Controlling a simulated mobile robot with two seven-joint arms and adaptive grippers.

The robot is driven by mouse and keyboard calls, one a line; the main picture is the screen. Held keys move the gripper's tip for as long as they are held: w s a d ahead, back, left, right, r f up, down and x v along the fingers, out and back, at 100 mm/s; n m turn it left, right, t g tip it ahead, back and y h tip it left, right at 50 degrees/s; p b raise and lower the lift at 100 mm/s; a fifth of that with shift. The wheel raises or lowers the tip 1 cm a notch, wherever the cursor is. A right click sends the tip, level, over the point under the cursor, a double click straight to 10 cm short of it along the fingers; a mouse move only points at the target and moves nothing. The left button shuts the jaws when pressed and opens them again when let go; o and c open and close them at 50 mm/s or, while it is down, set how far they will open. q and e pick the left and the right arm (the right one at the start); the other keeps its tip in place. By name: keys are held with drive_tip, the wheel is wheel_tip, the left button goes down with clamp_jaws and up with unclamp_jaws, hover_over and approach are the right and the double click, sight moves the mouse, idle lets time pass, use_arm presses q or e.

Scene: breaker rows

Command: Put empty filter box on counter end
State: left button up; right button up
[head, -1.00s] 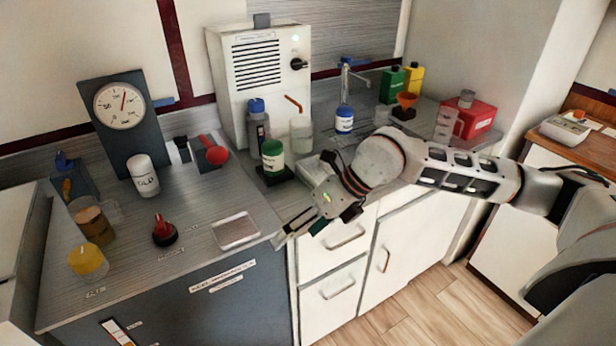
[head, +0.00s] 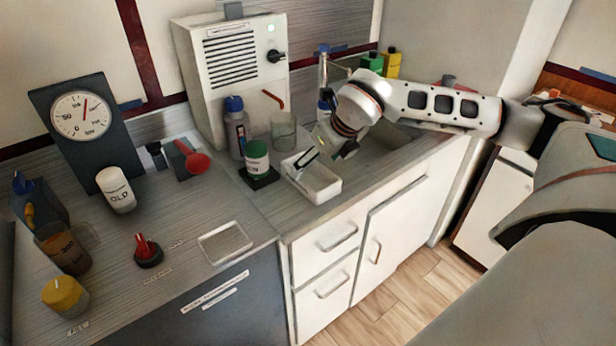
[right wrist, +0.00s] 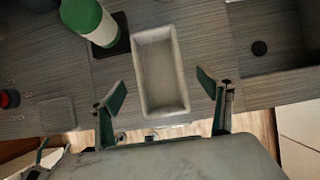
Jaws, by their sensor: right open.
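The filter box appears to be the white, open-topped, empty box (head: 318,192) on the counter, right of the green bottle. In the right wrist view the box (right wrist: 138,75) lies lengthwise between the finger lines, its inside bare. My right gripper (head: 312,156) is open above the box in the head view. In the right wrist view its two fingers (right wrist: 161,92) stand apart, one on each side of the box; contact cannot be told. A finger-like part with a green pad (right wrist: 42,152) at the lower left may be my left gripper; the head view does not show it.
A green bottle (head: 257,160) on a dark base stands close left of the box, with a beaker (head: 284,132) behind. A shallow square tray (head: 224,243) lies nearer the front left. The sink (head: 395,138) is right.

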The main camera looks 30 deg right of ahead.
sight(305, 178)
drive_tip(key=shift+x, duration=2.7)
drive_tip(key=c, duration=1.3)
drive_tip(key=shift+c, duration=0.4)
drive_tip(key=shift+r, duration=0.15)
drive_tip(key=shift+c, duration=0.2)
